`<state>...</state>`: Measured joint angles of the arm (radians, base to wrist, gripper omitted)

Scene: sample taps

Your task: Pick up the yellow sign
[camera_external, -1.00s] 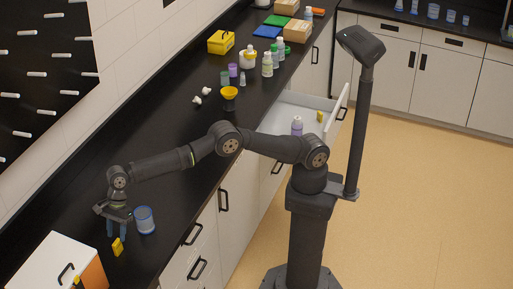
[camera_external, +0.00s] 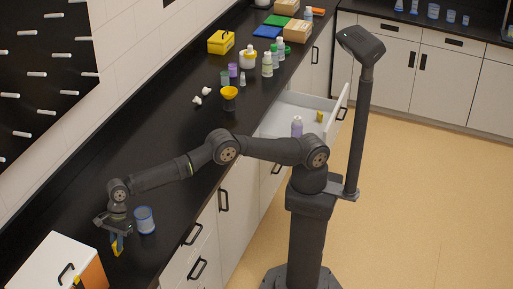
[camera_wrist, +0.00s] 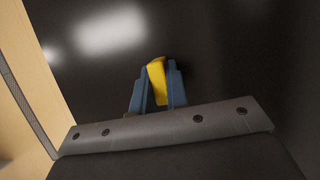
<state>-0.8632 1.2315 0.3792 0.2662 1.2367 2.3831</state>
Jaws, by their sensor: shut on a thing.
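The yellow sign (camera_external: 117,246) is at the near left end of the black counter, close to its front edge. My gripper (camera_external: 117,240) is over it with the fingers pointing down. In the wrist view the yellow sign (camera_wrist: 157,80) is between the two blue fingers of my gripper (camera_wrist: 158,88), which are shut on it. Its upper part sticks out past the fingertips. I cannot tell whether it still touches the counter.
A blue-rimmed beaker (camera_external: 145,220) stands close to the right of my gripper. A white box with a handle (camera_external: 52,262) is at the lower left. A yellow funnel (camera_external: 229,93) and several bottles stand farther back. A drawer (camera_external: 290,115) is open. The counter middle is clear.

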